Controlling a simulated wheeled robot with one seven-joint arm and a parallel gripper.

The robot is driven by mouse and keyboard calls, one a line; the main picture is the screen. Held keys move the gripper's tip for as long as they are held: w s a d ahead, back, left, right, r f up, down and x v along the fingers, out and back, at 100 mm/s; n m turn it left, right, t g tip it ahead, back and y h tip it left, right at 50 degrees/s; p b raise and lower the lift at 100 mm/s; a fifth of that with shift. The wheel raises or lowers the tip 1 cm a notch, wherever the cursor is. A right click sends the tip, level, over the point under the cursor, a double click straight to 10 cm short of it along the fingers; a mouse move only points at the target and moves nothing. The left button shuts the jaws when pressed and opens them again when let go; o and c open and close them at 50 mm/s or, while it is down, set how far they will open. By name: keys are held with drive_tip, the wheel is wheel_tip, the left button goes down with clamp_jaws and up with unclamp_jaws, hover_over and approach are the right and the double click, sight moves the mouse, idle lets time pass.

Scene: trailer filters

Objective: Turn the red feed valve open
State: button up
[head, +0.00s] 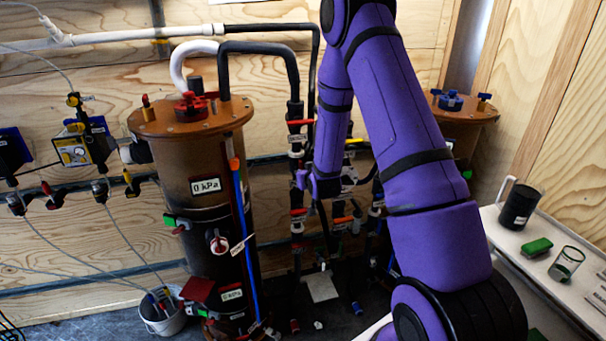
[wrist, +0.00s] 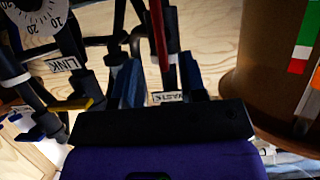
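Several red valve handles show in the head view on the dark pipes behind my arm, one of them an upper red handle (head: 300,122) lying crosswise. Their labels are too small to read there, so I cannot tell which is the feed valve. In the wrist view a long red handle (wrist: 157,35) stands above a label reading "WASTE" (wrist: 167,97). My gripper (wrist: 156,62) has its two blue fingers apart with a gap between them, and the red handle lies beyond that gap. I cannot tell whether they touch. In the head view my arm largely hides the gripper.
A brown filter tank (head: 190,160) with a red top valve (head: 190,106) stands left of the pipes. A second tank (head: 465,110) stands behind my arm. A white shelf (head: 520,240) at right holds a black mug (head: 518,206). A white bucket (head: 163,318) stands lower left.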

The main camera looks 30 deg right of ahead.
drive_tip(key=shift+v, duration=1.85)
